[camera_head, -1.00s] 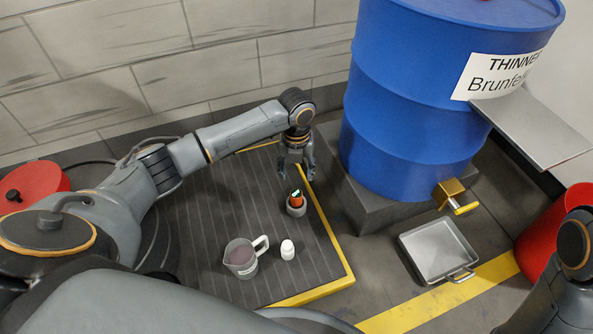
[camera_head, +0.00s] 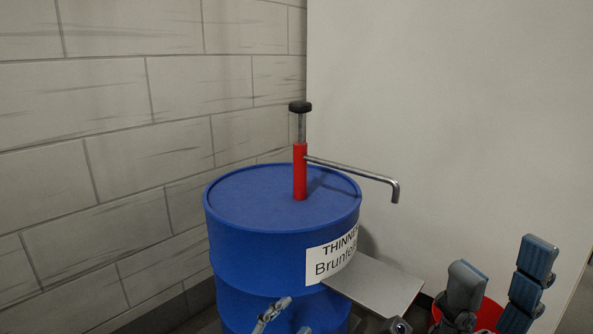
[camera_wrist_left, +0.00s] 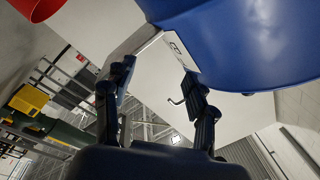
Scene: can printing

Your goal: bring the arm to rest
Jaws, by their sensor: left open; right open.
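My left gripper (camera_head: 285,315) shows at the bottom edge of the head view, in front of the blue drum; most of that arm is out of frame. In the left wrist view its two fingers (camera_wrist_left: 158,76) are spread with nothing between them, and the blue drum (camera_wrist_left: 250,45) is close above and to the right. My right gripper (camera_head: 503,256) rises at the lower right of the head view, its fingers pointing up, apart and empty. It is in front of a red container.
The blue drum (camera_head: 235,240) carries a red pump (camera_head: 300,172) with a bent metal spout (camera_head: 355,173). A grey metal shelf (camera_head: 375,287) juts out at the drum's right. The red container (camera_head: 490,313) stands at the lower right. Walls close off the back and left.

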